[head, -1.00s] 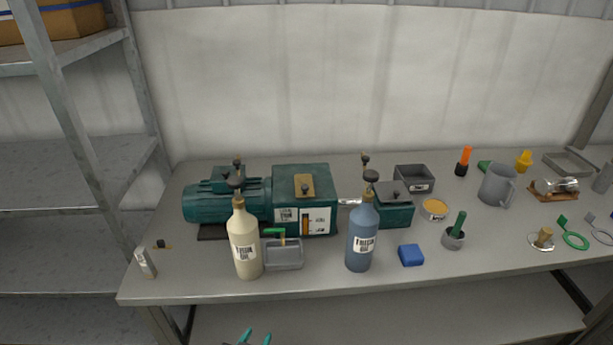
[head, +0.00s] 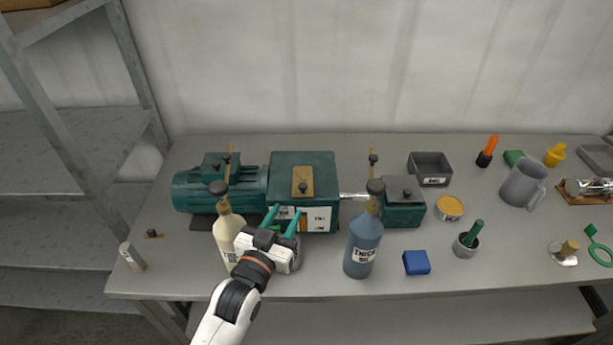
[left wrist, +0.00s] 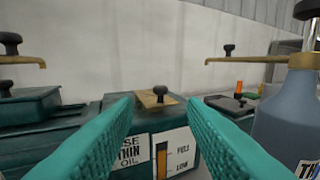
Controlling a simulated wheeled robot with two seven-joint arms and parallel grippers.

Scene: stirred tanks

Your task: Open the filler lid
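The filler lid (head: 302,175) is a brass plate with a black knob on top of the green pump housing (head: 325,165). It lies flat and closed on the housing. In the left wrist view the lid (left wrist: 150,101) shows straight ahead, between and beyond the fingertips. My left gripper (head: 284,212) has teal fingers and is open and empty. It is in front of the housing's labelled face, apart from the lid. The labels and oil gauge (left wrist: 162,163) face the gripper. My right gripper is not in view.
A cream oil bottle (head: 228,229) stands close left of my left gripper. A blue bottle labelled thick oil (head: 363,245) stands to its right. A smaller green box (head: 404,212), grey tray (head: 431,168), blue block (head: 416,263) and mug (head: 523,184) are further right.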

